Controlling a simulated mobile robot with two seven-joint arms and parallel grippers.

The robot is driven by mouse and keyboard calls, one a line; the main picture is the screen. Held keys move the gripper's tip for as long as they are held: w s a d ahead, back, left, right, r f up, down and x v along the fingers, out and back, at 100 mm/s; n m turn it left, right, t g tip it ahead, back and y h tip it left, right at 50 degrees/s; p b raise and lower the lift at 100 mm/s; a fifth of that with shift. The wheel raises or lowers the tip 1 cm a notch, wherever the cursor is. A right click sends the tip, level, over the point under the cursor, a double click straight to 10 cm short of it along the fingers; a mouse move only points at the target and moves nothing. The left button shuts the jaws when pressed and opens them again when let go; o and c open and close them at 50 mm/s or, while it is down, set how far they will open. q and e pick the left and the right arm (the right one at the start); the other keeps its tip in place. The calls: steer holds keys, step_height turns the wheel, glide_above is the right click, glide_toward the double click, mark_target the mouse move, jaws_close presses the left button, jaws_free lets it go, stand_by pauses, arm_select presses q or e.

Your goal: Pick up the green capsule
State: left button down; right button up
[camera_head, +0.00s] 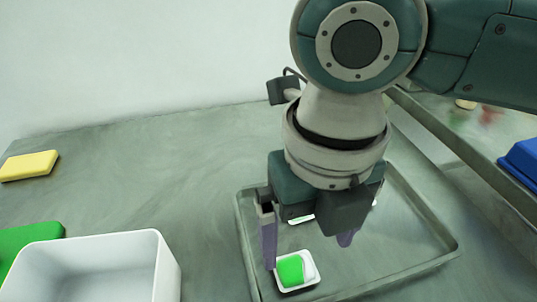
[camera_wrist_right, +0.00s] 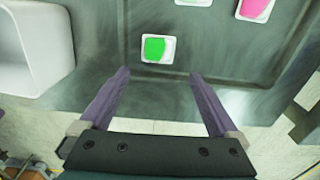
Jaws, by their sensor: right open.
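The green capsule (camera_head: 290,270) sits in a small white dish (camera_head: 311,277) at the front left of a shallow grey tray (camera_head: 433,222). In the right wrist view the green capsule (camera_wrist_right: 155,48) and its white dish (camera_wrist_right: 171,54) lie just beyond the fingertips, roughly centred between them. My right gripper (camera_head: 307,252) is open, pointing down over the tray. In the right wrist view its purple fingers (camera_wrist_right: 159,76) are spread wide with nothing between them. The exact height above the dish is hard to tell. My left gripper is not in view.
A pink capsule (camera_wrist_right: 255,8) in another white dish lies farther off in the wrist view. A white bin (camera_head: 145,265) stands left of the tray. A green block (camera_head: 28,238) and a yellow block (camera_head: 28,166) lie farther left. A blue object (camera_head: 522,160) is at the right edge.

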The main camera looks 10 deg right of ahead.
mark_target(298, 273)
steer(key=shift+s+a+f, duration=0.1)
steer(key=shift+a+f, duration=0.05)
steer(key=shift+f, duration=0.45)
steer(key=shift+a+f, duration=0.1)
steer(key=shift+f, duration=0.5)
steer(key=f, duration=0.1)
steer(key=f+b, duration=0.1)
steer(key=f, duration=0.3)
steer(key=shift+w+f+b, duration=0.25)
steer(key=shift+b, duration=0.05)
steer(key=c, duration=1.4)
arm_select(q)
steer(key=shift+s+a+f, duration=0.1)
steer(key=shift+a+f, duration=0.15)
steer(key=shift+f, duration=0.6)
arm_select(e)
steer(key=shift+r, duration=0.15)
